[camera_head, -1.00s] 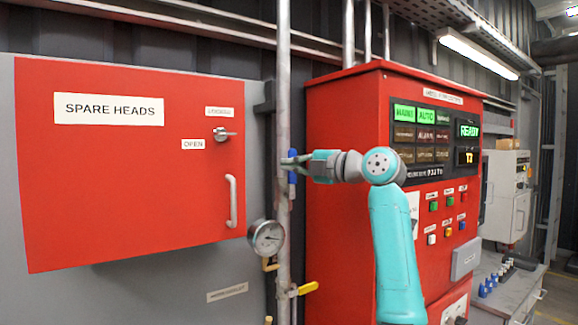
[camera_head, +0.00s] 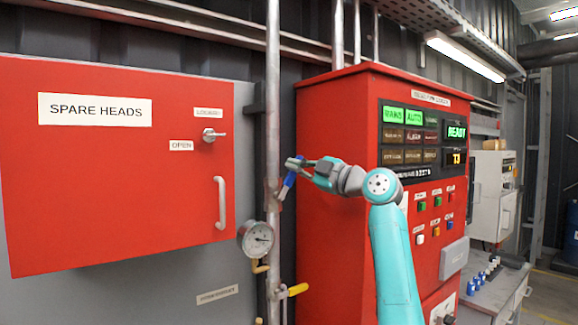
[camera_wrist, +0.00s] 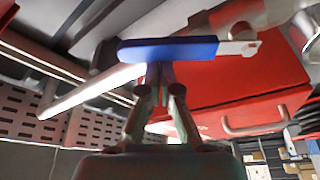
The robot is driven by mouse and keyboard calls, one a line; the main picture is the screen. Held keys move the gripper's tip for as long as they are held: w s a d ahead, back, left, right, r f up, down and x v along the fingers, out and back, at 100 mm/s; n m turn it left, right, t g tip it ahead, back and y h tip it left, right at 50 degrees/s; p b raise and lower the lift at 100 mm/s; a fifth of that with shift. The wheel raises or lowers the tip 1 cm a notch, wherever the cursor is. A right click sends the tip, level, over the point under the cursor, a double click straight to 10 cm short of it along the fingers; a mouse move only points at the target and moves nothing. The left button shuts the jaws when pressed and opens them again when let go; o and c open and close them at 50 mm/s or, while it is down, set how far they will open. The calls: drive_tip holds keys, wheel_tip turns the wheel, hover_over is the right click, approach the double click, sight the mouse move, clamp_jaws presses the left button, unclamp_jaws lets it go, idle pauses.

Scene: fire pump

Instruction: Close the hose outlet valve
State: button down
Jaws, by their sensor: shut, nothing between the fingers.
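A lever with a blue grip (camera_head: 287,186) is on the vertical grey pipe (camera_head: 273,120), between the red cabinets. In the head view it tilts, its upper end leaning right, away from the pipe. In the wrist view the blue grip (camera_wrist: 167,50) lies across the picture, with its bare metal end (camera_wrist: 238,47) to the right. My gripper (camera_head: 292,162) is at the lever's upper end. Its fingers (camera_wrist: 158,75) are shut with nothing between them, their tips right at the blue grip; I cannot tell whether they touch. A second lever, yellow (camera_head: 298,289), is lower on the pipe.
A round gauge (camera_head: 257,239) is beside the pipe. The red SPARE HEADS cabinet (camera_head: 110,210) with its handle is on the left. The red pump control panel (camera_head: 335,130) stands close behind my arm on the right. A bench with blue-topped items (camera_head: 471,288) is further right.

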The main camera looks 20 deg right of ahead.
drive_tip(key=w+d+f+m+t+h, duration=0.1)
drive_tip(key=d+f+m+t+h, duration=0.2)
drive_tip(key=m, duration=1)
drive_tip(key=shift+w+d+f+m+t+h, duration=0.35)
drive_tip(key=shift+d+f, duration=0.75)
drive_tip(key=shift+f, duration=0.75)
drive_tip(key=s+d+r, duration=0.1)
drive_tip(key=s+d, duration=0.2)
drive_tip(key=s, duration=0.6)
drive_tip(key=shift+r, duration=0.1)
